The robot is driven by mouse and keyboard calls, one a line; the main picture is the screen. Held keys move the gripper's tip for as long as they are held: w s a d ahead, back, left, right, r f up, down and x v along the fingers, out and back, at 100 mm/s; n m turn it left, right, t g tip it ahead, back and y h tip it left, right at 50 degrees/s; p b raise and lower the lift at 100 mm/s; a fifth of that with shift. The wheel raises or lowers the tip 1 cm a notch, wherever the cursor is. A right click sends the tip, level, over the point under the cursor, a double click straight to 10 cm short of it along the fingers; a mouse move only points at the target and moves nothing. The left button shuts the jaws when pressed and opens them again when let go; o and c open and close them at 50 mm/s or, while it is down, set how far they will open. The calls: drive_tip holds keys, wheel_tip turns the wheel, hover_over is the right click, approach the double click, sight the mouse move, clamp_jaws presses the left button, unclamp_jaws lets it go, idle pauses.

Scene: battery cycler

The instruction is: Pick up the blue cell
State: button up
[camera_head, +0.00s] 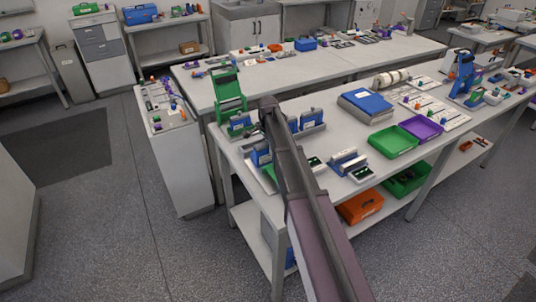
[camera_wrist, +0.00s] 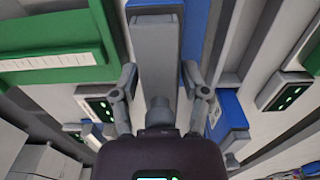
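Several blue blocks that could be the blue cell stand in grey holders on the near bench in the head view: one at the left (camera_head: 240,124), one right of my arm (camera_head: 311,118), and one lower left (camera_head: 261,154). I cannot tell which one is meant. In the wrist view my gripper (camera_wrist: 160,80) has its two fingers spread apart. A grey upright piece (camera_wrist: 155,45) lies between them, with a blue part (camera_wrist: 196,20) showing beside and behind it. I cannot tell whether the fingers touch it. My arm hides the gripper's fingers in the head view.
A green stand (camera_head: 228,90) rises at the bench's left end. Small units with green lights (camera_head: 361,173) sit near the front edge. Green (camera_head: 393,141) and purple (camera_head: 421,128) trays lie to the right. In the wrist view a green part (camera_wrist: 50,45) is close at the left.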

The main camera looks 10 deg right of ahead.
clamp_jaws()
drive_tip(key=shift+r, duration=0.15)
wheel_tip(320, 180, up, 10)
drive_tip(key=p, duration=1)
drive_tip(key=shift+f, duration=0.2)
idle(0.5)
